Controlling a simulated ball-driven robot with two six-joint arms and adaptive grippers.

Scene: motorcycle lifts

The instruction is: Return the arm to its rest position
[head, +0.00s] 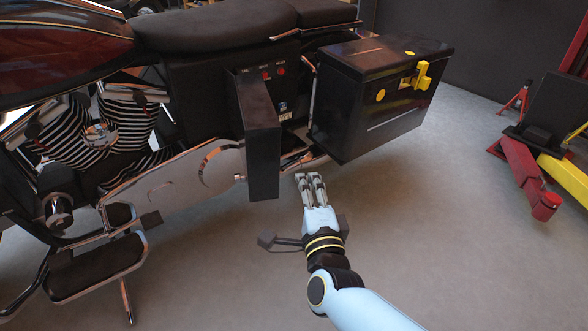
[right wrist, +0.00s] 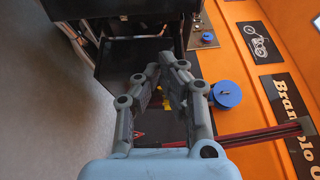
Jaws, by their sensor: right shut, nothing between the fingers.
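My right arm comes in from the bottom of the head view. Its gripper (head: 311,176) is shut and empty, just in front of the motorcycle's lower edge, below the gap between the black side panel (head: 262,145) and the black side case (head: 375,105). I cannot tell whether the fingertips touch anything. The fingers also show in the right wrist view (right wrist: 166,72), bent toward each other over a dark surface. My left gripper is in neither view.
The motorcycle (head: 185,165) fills the left of the head view; its footboard (head: 95,268) juts out. The case has a yellow latch (head: 422,76). Red lift parts (head: 522,172) stand at the right. Grey floor (head: 450,240) is clear between. A blue round object (right wrist: 226,94) shows by an orange surface.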

